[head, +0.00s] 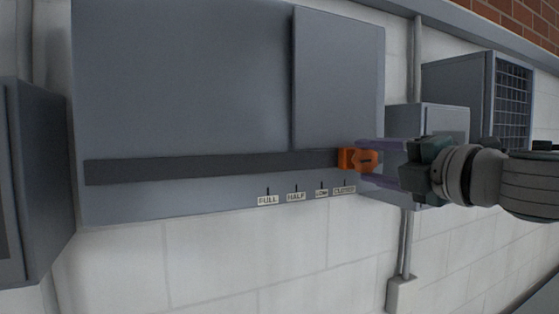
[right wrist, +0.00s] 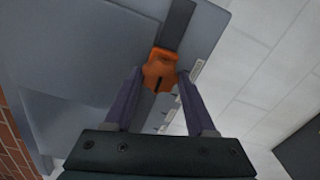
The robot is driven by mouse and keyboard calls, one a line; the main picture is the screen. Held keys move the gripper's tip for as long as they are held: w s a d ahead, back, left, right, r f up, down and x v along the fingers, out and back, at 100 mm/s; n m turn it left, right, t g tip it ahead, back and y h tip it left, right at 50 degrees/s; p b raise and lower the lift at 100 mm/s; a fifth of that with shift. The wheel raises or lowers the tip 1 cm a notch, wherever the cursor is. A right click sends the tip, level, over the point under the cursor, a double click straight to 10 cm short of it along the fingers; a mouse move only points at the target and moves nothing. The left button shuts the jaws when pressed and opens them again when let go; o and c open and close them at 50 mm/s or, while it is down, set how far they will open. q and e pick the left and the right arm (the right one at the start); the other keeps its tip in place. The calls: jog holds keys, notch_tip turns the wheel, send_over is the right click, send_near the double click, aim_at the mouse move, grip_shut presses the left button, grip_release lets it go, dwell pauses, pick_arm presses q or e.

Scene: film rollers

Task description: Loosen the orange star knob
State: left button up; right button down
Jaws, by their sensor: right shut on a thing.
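The orange star knob (head: 360,160) sits at the right end of a dark horizontal slot on a grey wall cabinet, above the label reading CLOSED. A dark mark shows on its face. My right gripper (head: 368,160) comes in from the right and its purple fingers are shut on the knob. In the right wrist view the knob (right wrist: 160,70) lies between the tips of the two fingers (right wrist: 158,80), which hide part of its sides. My left gripper is not in either view.
The dark slot (head: 210,168) runs left across the grey cabinet (head: 180,80). Labels FULL (head: 268,201), HALF (head: 296,197), LOW and CLOSED stand below it. A grey box (head: 35,180) juts out at left. Smaller boxes and a grille unit (head: 510,100) stand at right.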

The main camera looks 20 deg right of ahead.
dwell(0.4)
jog(key=shift+c, duration=1.1)
grip_release()
jog(key=shift+s+f, duration=0.1)
jog(key=shift+s+d+b, duration=0.1)
jog(key=shift+s+b, duration=0.2)
jog(key=s+b, duration=0.1)
jog(key=s, duration=0.1)
jog(key=s+b, duration=0.1)
jog(key=s, duration=0.1)
jog(key=shift+d+f+b, duration=0.1)
jog(key=shift+f+b, duration=0.15)
jog(key=shift+b, duration=0.1)
jog(key=p, duration=0.4)
send_near(368, 165)
jog(key=shift+s+d+r, duration=0.15)
jog(key=shift+s+r, duration=0.2)
jog(key=shift+s, duration=0.1)
